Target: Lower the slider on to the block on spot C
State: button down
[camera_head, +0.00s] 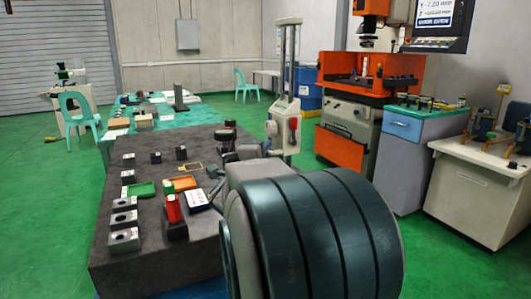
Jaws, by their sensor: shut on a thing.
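My gripper (220,168) is over the right side of the dark stone table (150,267), mostly hidden by my large arm. It is shut on a small dark part that fits the slider; its outline is unclear. Three dark grey blocks with holes, at the near left (124,240), just behind it (124,220) and farther back (123,203), stand in a row along the left edge, apart from my gripper. Spot letters are too small to read, so I cannot tell which block is on spot C.
A green tray (143,190), an orange tray (185,183), a red piece on a dark base (174,215) and a white card (199,200) lie mid-table. Small dark blocks (181,153) stand farther back. A tall pale column (284,85) rises beyond my arm.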

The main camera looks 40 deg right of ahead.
jog(key=shift+f+b, duration=1.1)
jog(key=shift+f, duration=0.4)
jog(key=c, duration=1.5)
grip_release()
jog(key=shift+a, duration=0.1)
jog(key=shift+s+a, duration=0.15)
jog(key=shift+a, duration=0.1)
jog(key=v, duration=1.3)
jog(key=shift+s, duration=0.1)
